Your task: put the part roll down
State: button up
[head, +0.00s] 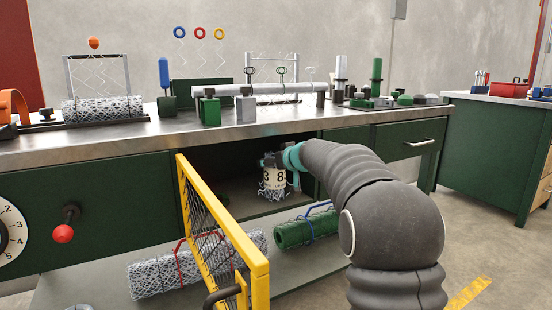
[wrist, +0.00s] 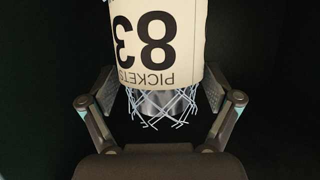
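The part roll (head: 274,178) is a small upright mesh roll with a cream paper label and loose wire ends at its bottom. It is inside the dark open bay of the green bench. In the wrist view the part roll (wrist: 158,40) fills the upper middle, its label reading 83 PICKETS upside down. My gripper (head: 273,163) reaches into the bay at the roll. In the wrist view my gripper (wrist: 160,92) has one finger pad against each side of the roll. I cannot tell whether the roll's bottom touches the bay floor.
A yellow-framed mesh door (head: 262,284) stands open left of the bay. A grey mesh roll (head: 150,278) and a green roll (head: 292,233) lie on the lower shelf (head: 300,281). The bench top (head: 150,131) above carries fixtures. The bay's walls and roof surround my gripper.

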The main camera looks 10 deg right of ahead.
jog(key=r+v, duration=0.2)
jog(key=v, duration=1.1)
jog(key=shift+a, duration=0.35)
jog(key=s+a+f+g, duration=0.2)
jog(key=s+a+f, duration=0.15)
jog(key=s, duration=0.65)
jog(key=s+a+f+g, duration=0.2)
jog(key=s+a+f, duration=0.15)
jog(key=s, duration=0.65)
jog(key=s+d+f+m+g+h, duration=0.1)
jog(key=s+d+f+g+h, duration=0.1)
jog(key=s+f, duration=0.5)
jog(key=s+d+f+m+g+h, duration=0.1)
jog(key=s+f, duration=0.6)
jog(key=s, duration=0.8)
jog(key=shift+d+m+g+h, duration=0.45)
jog(key=shift+m+h, duration=0.25)
jog(key=shift+m, duration=0.1)
